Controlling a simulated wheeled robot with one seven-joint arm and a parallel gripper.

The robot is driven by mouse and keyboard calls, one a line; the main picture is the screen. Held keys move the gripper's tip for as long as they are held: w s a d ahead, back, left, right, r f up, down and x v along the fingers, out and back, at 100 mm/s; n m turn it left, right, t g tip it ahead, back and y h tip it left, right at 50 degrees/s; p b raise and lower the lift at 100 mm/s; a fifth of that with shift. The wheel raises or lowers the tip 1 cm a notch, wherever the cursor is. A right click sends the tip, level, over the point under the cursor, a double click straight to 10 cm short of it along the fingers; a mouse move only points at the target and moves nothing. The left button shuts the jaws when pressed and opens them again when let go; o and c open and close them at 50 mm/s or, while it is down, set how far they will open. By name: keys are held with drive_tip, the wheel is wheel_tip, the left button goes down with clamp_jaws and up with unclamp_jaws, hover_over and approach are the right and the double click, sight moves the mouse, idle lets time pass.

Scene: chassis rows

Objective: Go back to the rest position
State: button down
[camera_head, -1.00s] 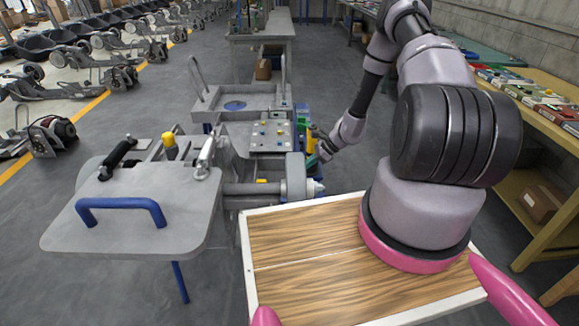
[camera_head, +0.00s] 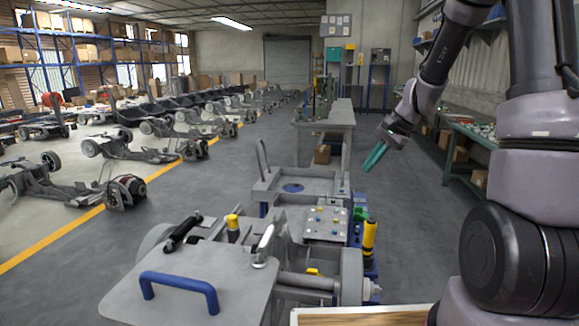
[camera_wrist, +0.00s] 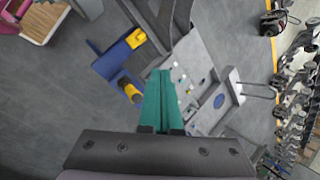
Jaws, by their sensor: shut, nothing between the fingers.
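My gripper (camera_head: 374,157) is raised in the air to the right of the grey chassis, with its green fingers pressed together and nothing between them. In the wrist view the shut green fingers (camera_wrist: 160,97) point over the chassis (camera_wrist: 195,75), which lies well below. In the head view the chassis carries a grey plate (camera_head: 190,285) with a blue handle (camera_head: 180,284), and a panel with coloured knobs (camera_head: 326,223). A yellow-and-black upright tool (camera_head: 369,238) stands at its right side. The tool's yellow parts also show in the wrist view (camera_wrist: 130,90).
A grey workbench (camera_head: 325,125) stands behind the chassis. A green bench (camera_head: 465,150) runs along the right wall. Rows of other chassis (camera_head: 130,150) stand left beyond a yellow floor line (camera_head: 60,235). Open floor lies around my gripper.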

drive_tip(key=s+r+n+t+h, duration=0.1)
drive_tip(key=s+r+n+t, duration=0.1)
drive_tip(key=s+r, duration=0.7)
drive_tip(key=s+d+r+n+t+h, duration=0.1)
drive_tip(key=s+r+n, duration=0.3)
drive_tip(key=s+r, duration=0.6)
drive_tip(key=s+t+h, duration=0.1)
drive_tip(key=s, duration=0.3)
drive_tip(key=shift+s+d+r+t, duration=0.25)
drive_tip(key=shift+s+t, duration=0.15)
